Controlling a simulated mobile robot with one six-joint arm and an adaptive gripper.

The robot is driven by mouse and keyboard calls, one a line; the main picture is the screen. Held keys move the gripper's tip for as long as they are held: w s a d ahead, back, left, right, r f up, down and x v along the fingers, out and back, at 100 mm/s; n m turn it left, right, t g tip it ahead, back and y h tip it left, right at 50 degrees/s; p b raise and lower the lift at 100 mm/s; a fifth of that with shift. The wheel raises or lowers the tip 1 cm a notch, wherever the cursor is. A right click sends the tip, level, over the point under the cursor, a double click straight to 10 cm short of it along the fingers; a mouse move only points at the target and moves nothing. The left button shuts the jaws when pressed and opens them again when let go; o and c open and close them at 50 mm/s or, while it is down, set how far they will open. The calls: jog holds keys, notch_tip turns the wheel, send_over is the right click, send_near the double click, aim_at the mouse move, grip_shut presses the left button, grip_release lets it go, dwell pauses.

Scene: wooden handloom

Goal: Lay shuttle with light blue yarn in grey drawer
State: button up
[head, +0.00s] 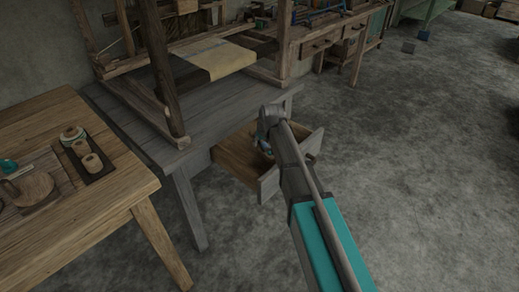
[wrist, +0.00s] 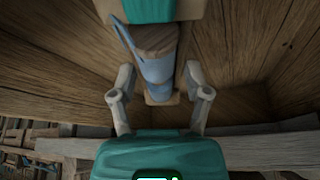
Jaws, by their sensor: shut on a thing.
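The grey drawer (head: 268,186) is pulled open from under the grey loom table, and its brown wooden inside shows. My gripper (head: 265,138) reaches down over the open drawer. In the wrist view my gripper (wrist: 160,88) is shut on the shuttle with light blue yarn (wrist: 157,70), with a finger on either side. The shuttle's wooden end and blue winding show there. In the head view only a small blue bit shows below my gripper. The drawer's wooden boards (wrist: 245,50) surround it in the wrist view. I cannot tell whether the shuttle touches the drawer floor.
The wooden loom (head: 165,75) stands on the grey table (head: 125,110) above the drawer. A wooden table (head: 95,215) at the left carries a dark tray (head: 98,172) with spools. A workbench (head: 320,40) stands behind. The floor at the right is clear.

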aim_at(261, 147)
jog(key=shift+a, duration=0.15)
jog(key=shift+w+f+b, duration=0.35)
jog(key=shift+f+b, duration=0.2)
jog(key=shift+w+f+b, duration=0.1)
jog(key=shift+f+b, duration=0.3)
jog(key=shift+f, duration=0.05)
jog(key=shift+f+b, duration=1)
jog(key=shift+b, duration=0.1)
jog(key=shift+f, duration=0.1)
jog(key=o, duration=1.2)
jog(key=shift+r, duration=0.2)
jog(key=p+v, duration=1.1)
jog(key=v, duration=0.1)
